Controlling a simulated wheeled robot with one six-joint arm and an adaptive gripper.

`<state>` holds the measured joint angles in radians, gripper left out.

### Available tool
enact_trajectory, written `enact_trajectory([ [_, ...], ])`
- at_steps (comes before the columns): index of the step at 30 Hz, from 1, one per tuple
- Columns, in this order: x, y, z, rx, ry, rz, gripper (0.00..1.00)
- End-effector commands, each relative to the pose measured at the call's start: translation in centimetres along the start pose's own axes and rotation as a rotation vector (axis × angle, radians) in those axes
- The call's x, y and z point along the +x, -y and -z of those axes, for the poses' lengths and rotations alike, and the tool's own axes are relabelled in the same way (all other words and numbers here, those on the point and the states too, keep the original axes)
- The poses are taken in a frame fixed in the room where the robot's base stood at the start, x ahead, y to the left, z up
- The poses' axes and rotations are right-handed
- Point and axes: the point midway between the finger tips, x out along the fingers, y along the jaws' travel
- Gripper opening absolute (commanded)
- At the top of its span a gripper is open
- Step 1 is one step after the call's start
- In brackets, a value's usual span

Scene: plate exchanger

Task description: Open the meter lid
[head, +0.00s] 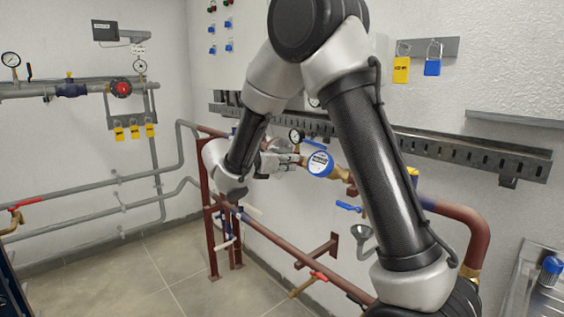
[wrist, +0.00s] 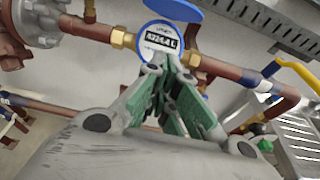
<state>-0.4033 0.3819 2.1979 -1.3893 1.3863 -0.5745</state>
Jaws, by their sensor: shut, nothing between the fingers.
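The meter (head: 320,164) is a round dial with a blue rim on the brass and copper pipe. In the wrist view its white face (wrist: 160,38) with a digit display shows uncovered. The blue lid (wrist: 174,9) stands swung up off the face at the top of the wrist view. In the head view a blue edge (head: 316,144) shows just above the meter. My gripper (wrist: 172,66) is shut and empty, its green-padded fingers just below the meter face; contact cannot be told. In the head view my gripper (head: 298,159) is just left of the meter.
A slotted metal rail (head: 430,145) runs along the wall behind the meter. A pressure gauge (head: 296,135) is close above my gripper. A yellow-handled valve (wrist: 296,72) is right of the meter, and a blue-handled valve (head: 348,207) sits below. The floor at left is clear.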

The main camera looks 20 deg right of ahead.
Motion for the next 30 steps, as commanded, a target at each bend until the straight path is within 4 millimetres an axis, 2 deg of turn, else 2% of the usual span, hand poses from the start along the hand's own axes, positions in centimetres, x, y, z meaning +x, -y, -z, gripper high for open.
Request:
enact_trajectory([
  [1, 1.2, 0.1, 0.0, 0.001, -0.001, 0.005, 0.00],
  [6, 4.5, 0.1, -0.2, 0.004, 0.000, 0.004, 0.00],
  [9, 4.6, 0.0, -2.0, 0.006, 0.000, 0.000, 0.00],
  [13, 4.9, 0.0, -3.3, 0.005, -0.001, 0.001, 0.00],
  [26, 5.0, 0.0, -3.9, 0.003, -0.001, 0.001, 0.00],
  [30, 5.0, 0.1, -4.8, 0.009, -0.068, 0.003, 0.00],
])
